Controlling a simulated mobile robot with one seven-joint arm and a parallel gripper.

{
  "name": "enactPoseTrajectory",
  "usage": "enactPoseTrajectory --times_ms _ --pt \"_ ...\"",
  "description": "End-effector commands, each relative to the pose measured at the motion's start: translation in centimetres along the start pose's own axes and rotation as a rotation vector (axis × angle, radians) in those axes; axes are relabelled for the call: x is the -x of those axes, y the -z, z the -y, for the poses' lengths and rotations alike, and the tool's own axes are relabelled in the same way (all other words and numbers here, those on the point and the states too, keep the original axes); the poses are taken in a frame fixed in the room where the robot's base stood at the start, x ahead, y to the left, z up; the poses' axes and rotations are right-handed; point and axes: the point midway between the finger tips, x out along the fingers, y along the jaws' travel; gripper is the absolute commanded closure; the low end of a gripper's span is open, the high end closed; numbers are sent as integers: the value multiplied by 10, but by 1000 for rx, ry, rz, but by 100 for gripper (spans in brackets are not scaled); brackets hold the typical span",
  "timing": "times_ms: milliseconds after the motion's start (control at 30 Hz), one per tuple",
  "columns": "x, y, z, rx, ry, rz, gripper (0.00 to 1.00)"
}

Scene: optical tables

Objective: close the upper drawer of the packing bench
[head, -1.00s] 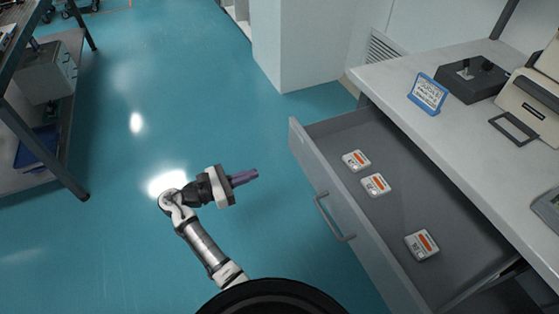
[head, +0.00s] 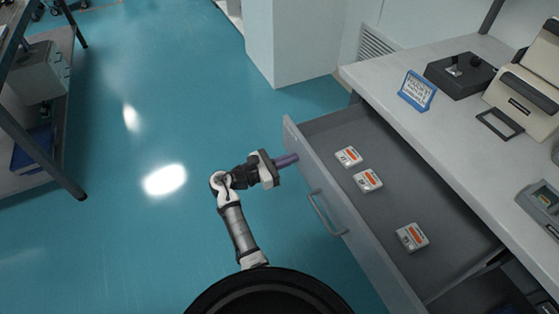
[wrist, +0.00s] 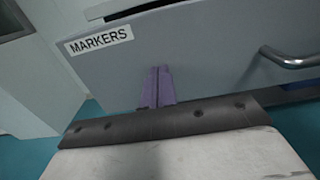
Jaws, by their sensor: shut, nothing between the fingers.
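The upper drawer (head: 398,214) of the packing bench (head: 382,87) is pulled well out, with its grey front panel facing left. A bar handle (head: 326,213) is on the front panel, and it also shows at the right of the wrist view (wrist: 289,60). My gripper (head: 292,159) is shut and empty. Its purple fingertips are at the front panel, left of the handle and near the panel's far end in the head view. In the wrist view the fingertips (wrist: 157,84) point at the panel below a "MARKERS" label (wrist: 99,40). I cannot tell whether they touch it.
Three small white-and-orange packs (head: 368,180) lie in the drawer. A blue sign (head: 417,91), a black box (head: 459,75) and a beige device (head: 523,90) stand on the benchtop. A shelf unit (head: 68,147) is at the left. The floor between is clear.

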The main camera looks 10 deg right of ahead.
Motion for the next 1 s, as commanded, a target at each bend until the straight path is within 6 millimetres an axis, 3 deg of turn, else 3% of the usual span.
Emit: enactPoseTrajectory --times_ms 367,567,767,1000 --pt "-2 0 0 -1 0 0 100" --pt "-13 -2 0 -1 2 0 100" --pt "-48 -3 1 0 5 1 100" --pt "-112 -3 1 -1 4 2 100"
